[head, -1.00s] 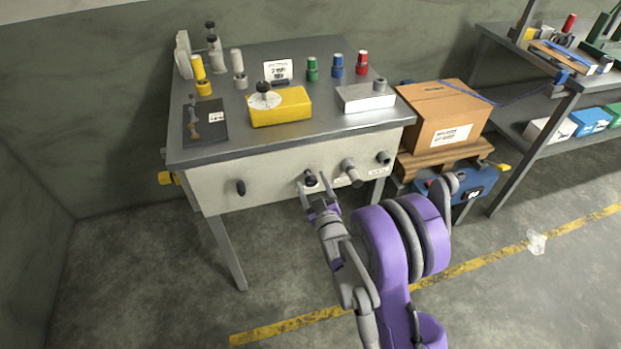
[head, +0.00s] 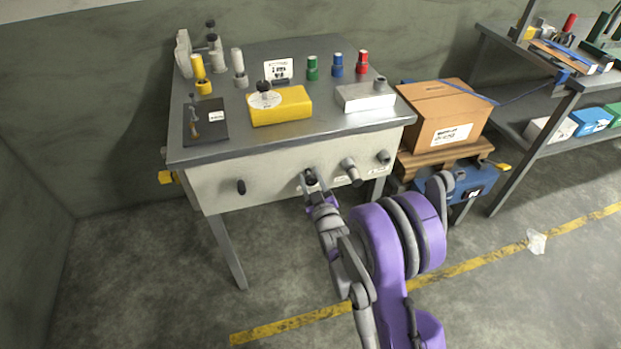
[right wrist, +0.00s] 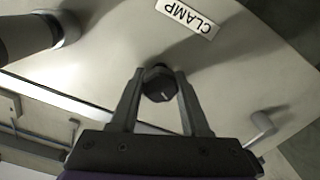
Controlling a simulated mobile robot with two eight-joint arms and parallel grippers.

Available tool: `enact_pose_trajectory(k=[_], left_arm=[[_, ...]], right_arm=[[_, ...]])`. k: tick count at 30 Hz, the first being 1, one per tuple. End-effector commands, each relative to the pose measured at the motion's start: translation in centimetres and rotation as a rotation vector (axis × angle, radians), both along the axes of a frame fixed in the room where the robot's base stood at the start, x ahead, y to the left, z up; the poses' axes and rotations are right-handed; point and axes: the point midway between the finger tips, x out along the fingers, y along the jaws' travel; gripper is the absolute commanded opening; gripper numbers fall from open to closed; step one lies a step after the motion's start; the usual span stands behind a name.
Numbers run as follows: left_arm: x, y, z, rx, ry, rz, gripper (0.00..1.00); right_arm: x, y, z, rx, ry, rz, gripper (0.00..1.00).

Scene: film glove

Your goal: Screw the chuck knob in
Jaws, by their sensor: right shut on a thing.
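The chuck knob (head: 310,177), small and dark, sits on the light front panel of the workbench. In the right wrist view the knob (right wrist: 158,84) shows a dark faceted face with a white line. My right gripper (head: 312,186) is in front of the panel, shut on the knob. In the right wrist view one finger of this gripper (right wrist: 159,88) lies on each side of the knob, near the tips. The knob's back, toward the panel, is hidden. My left gripper is not in view.
A grey cylindrical handle (head: 351,171) sticks out just right of the knob, and a dark knob (head: 241,187) sits farther left. A label reading CLAMP (right wrist: 188,17) is on the panel. A yellow block (head: 283,107) and a cardboard box (head: 440,112) stand clear of the gripper.

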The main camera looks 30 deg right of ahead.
Motion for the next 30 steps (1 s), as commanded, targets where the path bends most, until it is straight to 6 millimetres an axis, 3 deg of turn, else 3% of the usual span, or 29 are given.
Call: enact_pose_trajectory(k=[14, 30], left_arm=[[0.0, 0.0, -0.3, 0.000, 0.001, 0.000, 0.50], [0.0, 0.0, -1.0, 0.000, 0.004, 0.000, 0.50]], right_arm=[[0.0, 0.0, 0.0, 0.122, -0.029, 0.000, 0.00], [-0.1, -0.2, 0.0, 0.594, -0.143, 0.000, 0.00]])
